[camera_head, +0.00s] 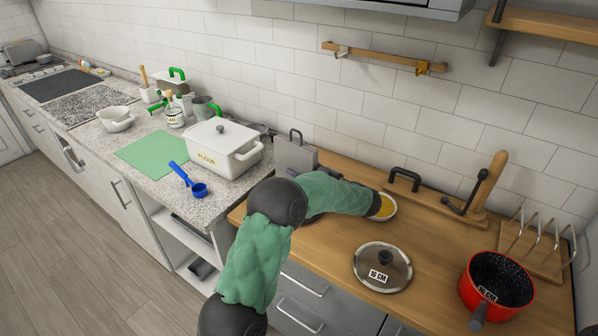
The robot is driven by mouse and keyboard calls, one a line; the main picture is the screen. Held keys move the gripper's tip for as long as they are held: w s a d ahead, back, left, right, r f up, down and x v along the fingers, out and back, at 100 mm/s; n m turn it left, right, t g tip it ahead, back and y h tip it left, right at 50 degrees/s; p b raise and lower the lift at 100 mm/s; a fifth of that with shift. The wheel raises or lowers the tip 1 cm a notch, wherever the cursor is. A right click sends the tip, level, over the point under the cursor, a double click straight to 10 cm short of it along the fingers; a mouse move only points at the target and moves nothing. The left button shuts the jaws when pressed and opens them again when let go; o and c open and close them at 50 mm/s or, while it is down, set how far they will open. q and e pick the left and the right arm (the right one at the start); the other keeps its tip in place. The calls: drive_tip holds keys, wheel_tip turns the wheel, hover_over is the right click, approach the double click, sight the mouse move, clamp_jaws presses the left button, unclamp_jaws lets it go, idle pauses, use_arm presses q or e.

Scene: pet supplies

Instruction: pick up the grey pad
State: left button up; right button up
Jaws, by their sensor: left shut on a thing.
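My left arm, dark and green, rises from the bottom and bends right over the wooden counter (440,255). Its forearm covers nearly all of my left gripper, so the fingers cannot be made out. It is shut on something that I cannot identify. A grey flat-sided thing (294,156) stands upright behind the arm near the wall. I cannot tell whether it is the grey pad or whether the gripper touches it. My right gripper is not in view.
A pan lid (383,268), a red pot (497,280) and a toast rack (540,240) stand to the right. A bowl with yellow contents (384,207) is beside the forearm. A white lidded container (215,150), green mat (150,155) and blue scoop (198,189) are left.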

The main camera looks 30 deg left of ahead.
sight(285, 150)
use_arm(q)
drive_tip(key=shift+r, duration=0.5)
wheel_tip(285, 150, up, 2)
drive_tip(key=shift+r+p, duration=0.2)
drive_tip(key=shift+p, duration=0.3)
drive_tip(key=s+r, duration=0.1)
drive_tip(key=r, duration=0.1)
drive_tip(key=s+a+r, duration=0.1)
drive_tip(key=s+r, duration=0.1)
drive_tip(key=s+a+r+p, duration=0.1)
drive_tip(key=r, duration=0.1)
drive_tip(key=shift+s, duration=0.4)
drive_tip(key=s+a+r, duration=0.3)
drive_tip(key=s, duration=0.5)
drive_tip(key=shift+s+r+p, duration=0.15)
drive_tip(key=shift+r+p, duration=0.1)
drive_tip(key=shift+p, duration=0.2)
drive_tip(key=shift+f, duration=0.1)
